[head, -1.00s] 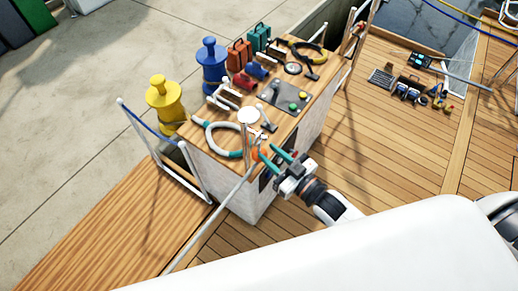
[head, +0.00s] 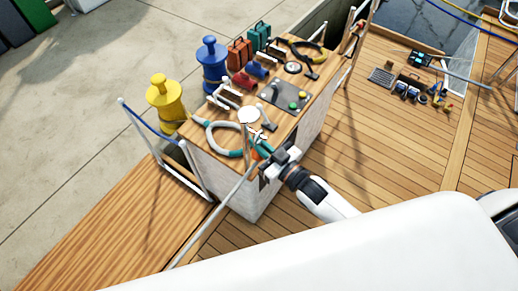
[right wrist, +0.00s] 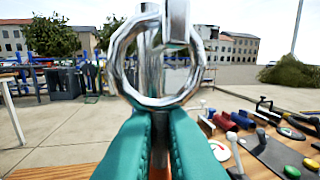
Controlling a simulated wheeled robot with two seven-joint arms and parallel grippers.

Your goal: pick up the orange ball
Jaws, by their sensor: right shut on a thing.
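The orange ball (head: 256,155) shows only as a small orange patch at the front edge of the cockpit console, right against my right gripper's teal fingertips. My right gripper (head: 261,147) comes in from the lower right and is shut. Its teal fingers (right wrist: 160,130) are close together in the right wrist view, with a shiny metal ring (right wrist: 158,55) directly at and beyond their tips. The fingers hide most of the ball, and the exact spot where they pinch cannot be made out. My left gripper is out of view.
A metal rail (head: 232,192) passes close left of my gripper. Yellow (head: 166,102) and blue (head: 213,62) bollards stand behind.

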